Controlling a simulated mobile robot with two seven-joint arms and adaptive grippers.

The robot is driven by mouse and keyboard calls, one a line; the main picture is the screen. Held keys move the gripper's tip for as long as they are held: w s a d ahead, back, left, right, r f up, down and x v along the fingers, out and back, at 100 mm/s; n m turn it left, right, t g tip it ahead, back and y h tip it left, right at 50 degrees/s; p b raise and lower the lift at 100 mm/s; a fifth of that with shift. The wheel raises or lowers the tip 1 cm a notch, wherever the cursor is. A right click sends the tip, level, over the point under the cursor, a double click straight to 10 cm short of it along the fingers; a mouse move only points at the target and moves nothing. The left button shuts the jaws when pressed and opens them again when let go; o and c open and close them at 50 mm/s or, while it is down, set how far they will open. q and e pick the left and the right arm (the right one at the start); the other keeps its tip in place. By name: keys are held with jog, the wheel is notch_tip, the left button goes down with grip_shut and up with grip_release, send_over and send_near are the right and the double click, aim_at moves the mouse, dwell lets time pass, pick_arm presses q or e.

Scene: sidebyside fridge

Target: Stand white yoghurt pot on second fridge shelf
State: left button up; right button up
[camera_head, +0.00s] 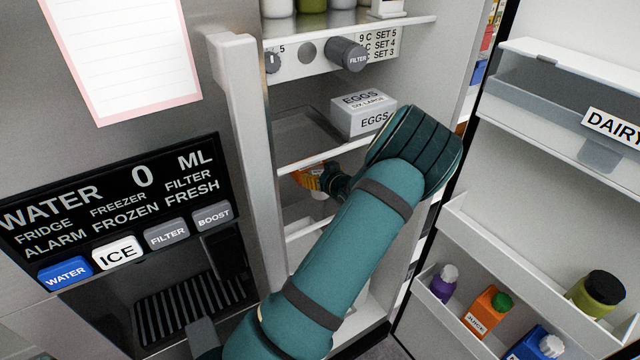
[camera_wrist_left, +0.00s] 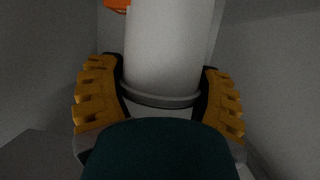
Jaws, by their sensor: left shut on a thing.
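In the left wrist view, my left gripper (camera_wrist_left: 163,85) is shut on a white cylindrical pot (camera_wrist_left: 165,45) with a grey ring around its near end. In the head view, the left gripper (camera_head: 308,179) reaches into the open fridge, just below the shelf (camera_head: 318,159) that carries the egg box. Its orange fingers show only in part, and my teal arm covers much of this space. My right gripper is in neither view.
An egg box (camera_head: 362,112) stands on the shelf above my gripper, with bare shelf to its left. A fridge handle (camera_head: 245,150) rises close on the left. The right door holds a dairy bin (camera_head: 560,110) and a rack with a juice carton (camera_head: 488,311) and bottles.

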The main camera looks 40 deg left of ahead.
pick_arm(q)
jog(key=shift+a, duration=0.2)
jog(key=shift+f, duration=1.7)
jog(key=shift+f+b, duration=0.15)
jog(key=shift+b, duration=0.2)
jog(key=o, duration=1.3)
